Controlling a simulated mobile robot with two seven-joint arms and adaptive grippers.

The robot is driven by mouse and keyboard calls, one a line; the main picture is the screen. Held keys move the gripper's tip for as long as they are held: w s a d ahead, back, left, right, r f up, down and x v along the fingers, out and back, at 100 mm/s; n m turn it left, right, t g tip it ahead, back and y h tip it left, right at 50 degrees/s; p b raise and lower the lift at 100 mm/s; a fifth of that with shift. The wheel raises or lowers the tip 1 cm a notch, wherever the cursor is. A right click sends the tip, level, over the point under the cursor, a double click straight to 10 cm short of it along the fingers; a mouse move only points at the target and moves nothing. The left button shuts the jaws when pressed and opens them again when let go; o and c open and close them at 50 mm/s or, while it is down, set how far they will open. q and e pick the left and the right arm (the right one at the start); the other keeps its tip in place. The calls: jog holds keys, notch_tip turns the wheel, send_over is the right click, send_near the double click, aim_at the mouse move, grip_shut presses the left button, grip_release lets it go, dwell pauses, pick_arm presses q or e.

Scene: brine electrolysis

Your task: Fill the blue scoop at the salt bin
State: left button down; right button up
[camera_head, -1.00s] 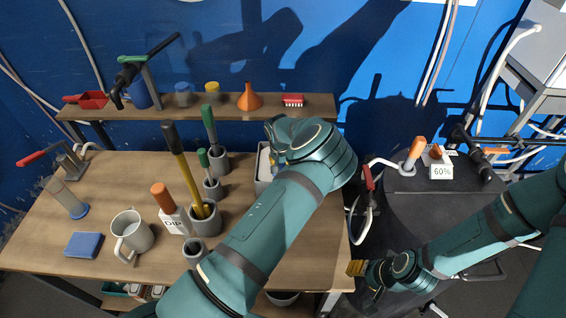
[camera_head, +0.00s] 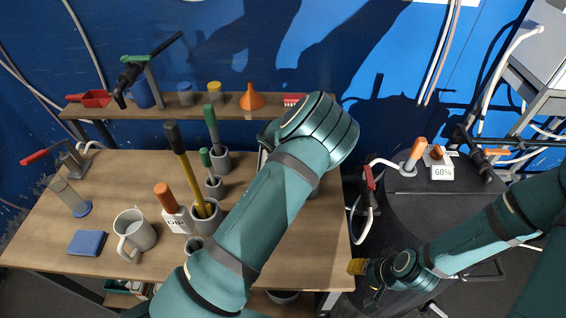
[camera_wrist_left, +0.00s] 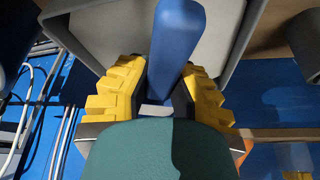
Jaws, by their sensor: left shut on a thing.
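The blue scoop's handle (camera_wrist_left: 178,45) shows in the left wrist view, between the yellow fingers of my left gripper (camera_wrist_left: 160,90), which is shut on it. Whether the scoop touches the salt cannot be told. In the head view my left arm hides the left gripper, the scoop and nearly all of the bin. My right gripper (camera_head: 360,268) is low beside the table's right edge; its jaw state is unclear.
On the wooden table (camera_head: 110,190) stand a mug (camera_head: 135,235), grey holders with tools (camera_head: 207,217), a DIP sign (camera_head: 176,221) and a blue pad (camera_head: 87,243). A shelf behind holds an orange funnel (camera_head: 251,97) and red brush (camera_head: 292,99). A 60% sign (camera_head: 442,172) stands right.

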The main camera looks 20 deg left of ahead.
pick_arm(q)
jog(key=shift+s+r+t, duration=0.2)
jog(key=shift+r, duration=0.8)
jog(key=shift+s+r+t, duration=0.15)
jog(key=shift+r+t, duration=0.05)
jog(key=shift+r, duration=0.75)
jog(key=shift+s, duration=0.1)
